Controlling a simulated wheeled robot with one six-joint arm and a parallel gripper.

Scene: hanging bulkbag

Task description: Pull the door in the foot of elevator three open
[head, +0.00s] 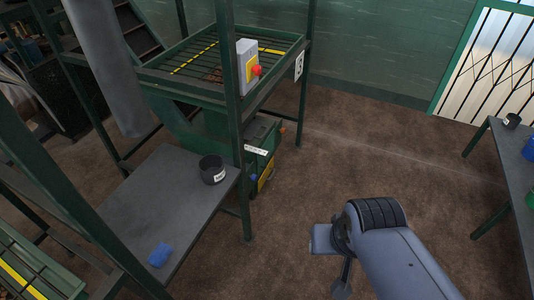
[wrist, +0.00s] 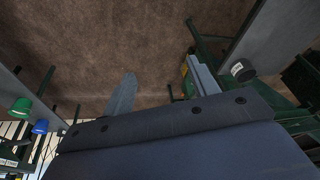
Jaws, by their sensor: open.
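A green machine foot (head: 262,145) stands on the floor beneath the raised platform in the head view. It has a white label, a yellow patch and a small blue part low on its side. I cannot make out the door's edges or handle, nor tell whether it is shut. Part of this foot (wrist: 187,78) shows beside one finger in the wrist view. My gripper (wrist: 160,65) is open and empty, its two grey fingers spread above bare floor. In the head view my gripper (head: 330,264) is to the right of the foot and apart from it.
A grey table (head: 150,195) with a dark cup (head: 212,169) and a blue item (head: 159,255) stands left of the foot. A green post (head: 233,100) rises beside it. A grey switch box (head: 247,66) has a red button. Another table (head: 505,160) stands right. Brown floor between is clear.

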